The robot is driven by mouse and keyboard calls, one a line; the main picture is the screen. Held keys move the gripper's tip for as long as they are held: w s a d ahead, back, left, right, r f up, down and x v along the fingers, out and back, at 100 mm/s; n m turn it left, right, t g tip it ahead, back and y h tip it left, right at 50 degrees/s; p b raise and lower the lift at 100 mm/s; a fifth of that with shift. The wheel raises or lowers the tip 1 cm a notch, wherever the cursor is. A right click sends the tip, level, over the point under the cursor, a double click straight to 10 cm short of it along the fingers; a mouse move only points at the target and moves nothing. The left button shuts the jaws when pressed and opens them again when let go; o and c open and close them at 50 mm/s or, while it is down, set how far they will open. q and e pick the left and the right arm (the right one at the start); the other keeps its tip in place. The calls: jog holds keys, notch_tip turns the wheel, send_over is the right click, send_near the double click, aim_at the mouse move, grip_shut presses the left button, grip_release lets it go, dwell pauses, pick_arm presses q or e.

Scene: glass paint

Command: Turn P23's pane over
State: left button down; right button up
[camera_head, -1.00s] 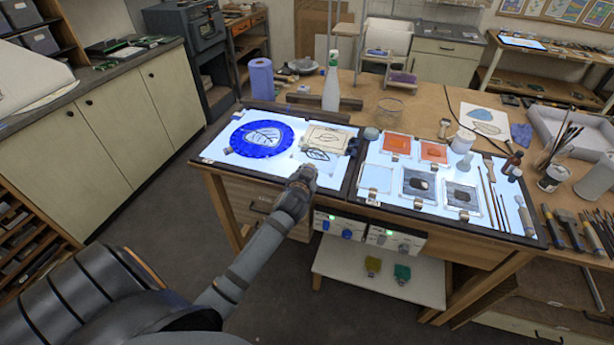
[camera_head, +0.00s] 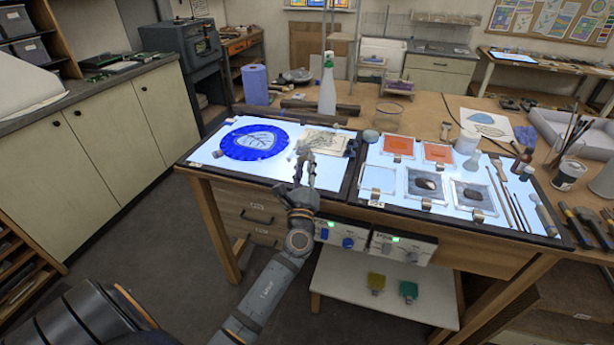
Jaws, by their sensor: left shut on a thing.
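My left gripper (camera_head: 304,168) comes up from below over the front edge of the left light panel (camera_head: 215,159). Its fingers point away from me and are shut on a thin, see-through pane with dark leaf lines (camera_head: 325,143). The pane shows in front of a cream square with dark lines, and the two overlap, so the pane's edges and tilt are hard to tell. A round blue pane with a leaf outline (camera_head: 245,151) lies on the panel to the left. I cannot read which label is P23. My right gripper is not in view.
The right light panel (camera_head: 385,213) holds orange panes (camera_head: 397,145), dark framed panes (camera_head: 425,184), brushes and bottles. A white spray bottle (camera_head: 327,92), a blue roll (camera_head: 255,85) and a glass jar (camera_head: 387,118) stand behind.

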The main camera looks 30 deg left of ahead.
pick_arm(q)
notch_tip(320, 180, down, 13)
jog(key=m+t+h+b, duration=0.2)
jog(key=m+h+b, duration=0.2)
jog(key=m+b, duration=0.5)
jog(key=shift+s+a+m+t+b, duration=0.3)
jog(key=shift+t+b, duration=0.1)
jog(key=shift+b, duration=2.1)
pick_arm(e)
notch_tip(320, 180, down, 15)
pick_arm(q)
jog(key=shift+r, duration=0.1)
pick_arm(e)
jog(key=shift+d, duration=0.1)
pick_arm(q)
jog(key=shift+c, duration=2.4)
grip_release()
jog(key=shift+s, duration=0.15)
jog(key=s+d, duration=0.1)
jog(key=s, duration=0.5)
jog(key=shift+d, duration=0.3)
